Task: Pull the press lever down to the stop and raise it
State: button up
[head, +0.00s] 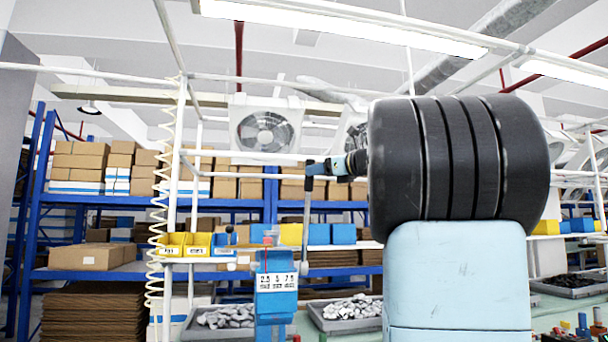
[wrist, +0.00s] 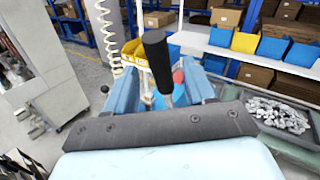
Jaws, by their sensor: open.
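The press (head: 275,296) is a narrow blue body with a white number display, low in the middle of the head view. Its lever (head: 306,207) is a thin metal rod with a dark grip, standing nearly upright to the right of the press. My gripper (head: 328,168) is at the height of the lever's grip. In the wrist view the black lever grip (wrist: 157,60) stands, slightly tilted, between the spread light-blue fingers of my gripper (wrist: 163,84). The gripper is open, and I cannot tell whether a finger touches the lever. Its lower rod is partly hidden in the wrist view.
Yellow and blue bins (head: 197,245) stand behind the press. Blue shelving with cardboard boxes (head: 80,160) fills the background. A coiled white hose (head: 157,215) hangs at a white frame post left of the press.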

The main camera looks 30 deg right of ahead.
jog(key=x, duration=0.6)
jog(key=shift+w+a+f, duration=0.1)
jog(key=shift+w, duration=0.2)
grip_shut()
dwell(0.4)
